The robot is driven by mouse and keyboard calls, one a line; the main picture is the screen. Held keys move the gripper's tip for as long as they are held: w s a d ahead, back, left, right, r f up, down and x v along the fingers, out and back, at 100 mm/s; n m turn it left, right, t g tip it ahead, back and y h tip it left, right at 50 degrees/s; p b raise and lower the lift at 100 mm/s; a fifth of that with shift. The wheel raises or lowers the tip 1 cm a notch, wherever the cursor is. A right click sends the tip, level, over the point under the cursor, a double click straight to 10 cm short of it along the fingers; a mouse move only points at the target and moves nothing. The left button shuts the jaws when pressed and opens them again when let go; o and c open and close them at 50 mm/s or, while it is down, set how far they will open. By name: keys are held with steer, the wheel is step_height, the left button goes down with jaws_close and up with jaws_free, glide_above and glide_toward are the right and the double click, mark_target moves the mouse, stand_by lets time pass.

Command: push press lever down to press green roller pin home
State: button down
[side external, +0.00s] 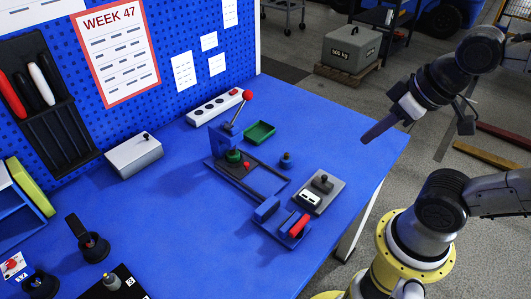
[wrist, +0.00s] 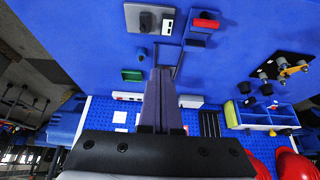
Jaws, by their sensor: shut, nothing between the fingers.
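The press (side external: 222,142) stands on the blue bench, with its lever (side external: 238,110) raised at a slant and ending in a red ball knob (side external: 247,94). A green round part (side external: 233,156), which looks like the roller pin, sits low in the press; how deep it sits is too small to tell. My gripper (side external: 365,139) is shut and empty, high above the bench's right edge, well apart from the lever. In the wrist view my shut fingers (wrist: 161,72) cover part of the press area, and the lever and pin cannot be made out there.
A green tray (side external: 260,132) lies behind the press and a white power strip (side external: 216,108) is near the board. A dark knob (side external: 286,160), a grey box (side external: 320,191) and a blue fixture with a red part (side external: 299,225) are to the right. The bench's right corner is clear.

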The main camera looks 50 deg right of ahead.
mark_target(248, 92)
stand_by(0.3)
steer(key=w+d+r+m+g+h, duration=0.1)
steer(key=w+d+r+m+h, duration=0.15)
steer(key=w+r+m, duration=1.25)
steer(key=w+a+f+m+g, duration=0.1)
steer(key=w+a+f, duration=0.1)
steer(key=w, duration=0.6)
steer(key=w+a+f+m+g+h, duration=0.1)
steer(key=w+f, duration=0.3)
steer(key=w, duration=0.5)
steer(key=shift+a+m, duration=0.3)
steer(key=shift+a, duration=0.45)
steer(key=shift+f, duration=0.1)
steer(key=x, duration=1.4)
steer(key=shift+d, duration=0.1)
